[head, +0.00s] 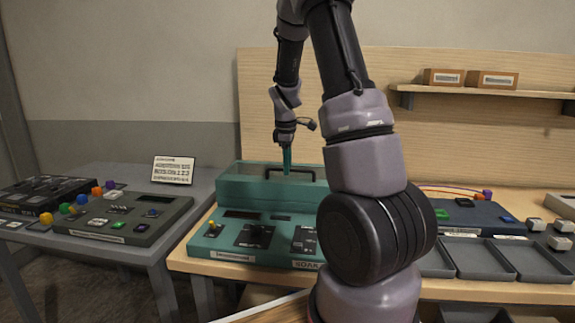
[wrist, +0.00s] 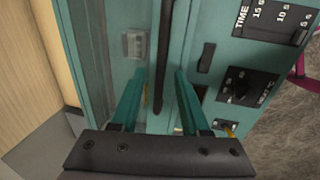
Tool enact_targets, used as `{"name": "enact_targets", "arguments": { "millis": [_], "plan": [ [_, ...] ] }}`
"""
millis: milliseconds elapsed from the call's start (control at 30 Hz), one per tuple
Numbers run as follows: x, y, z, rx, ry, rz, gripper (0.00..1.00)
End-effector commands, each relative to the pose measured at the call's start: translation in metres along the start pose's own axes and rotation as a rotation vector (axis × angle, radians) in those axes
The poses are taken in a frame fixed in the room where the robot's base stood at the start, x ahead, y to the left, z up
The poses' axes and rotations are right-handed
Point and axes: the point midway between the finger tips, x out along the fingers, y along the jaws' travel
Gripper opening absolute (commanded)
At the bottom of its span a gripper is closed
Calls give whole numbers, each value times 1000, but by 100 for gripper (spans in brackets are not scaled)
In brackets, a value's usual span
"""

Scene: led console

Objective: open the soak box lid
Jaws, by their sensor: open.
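The soak box (head: 245,188) is the raised teal box at the back of the teal console, and its lid looks closed. A dark bar handle (head: 276,171) stands on the lid; it also shows as a long black bar in the wrist view (wrist: 165,45). My gripper (head: 287,172) points down at the handle in the head view. In the wrist view my gripper (wrist: 160,72) is open, with its teal fingers one on each side of the bar. A gap shows between bar and fingers; whether their tips reach below the bar I cannot tell.
The console's front panel (head: 210,243) carries knobs and a slider (wrist: 270,18). A grey console (head: 110,225) with coloured knobs stands on the left table. Grey trays (head: 485,260) and a dark blue unit (head: 475,216) lie right. A wooden panel (head: 260,100) rises behind.

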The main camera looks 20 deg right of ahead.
Motion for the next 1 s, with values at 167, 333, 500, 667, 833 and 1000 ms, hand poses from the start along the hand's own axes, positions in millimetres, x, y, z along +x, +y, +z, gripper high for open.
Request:
{"name": "enact_targets", "arguments": {
  "millis": [167, 333, 500, 667, 833, 1000],
  "plan": [
    [0, 0, 0, 0, 0, 0, 46],
    [0, 0, 0, 0, 0, 0, 0],
    [0, 0, 0, 0, 0, 0, 0],
    [0, 0, 0, 0, 0, 0, 0],
    [0, 0, 0, 0, 0, 1, 0],
    [0, 0, 0, 0, 0, 1, 0]
  ]
}}
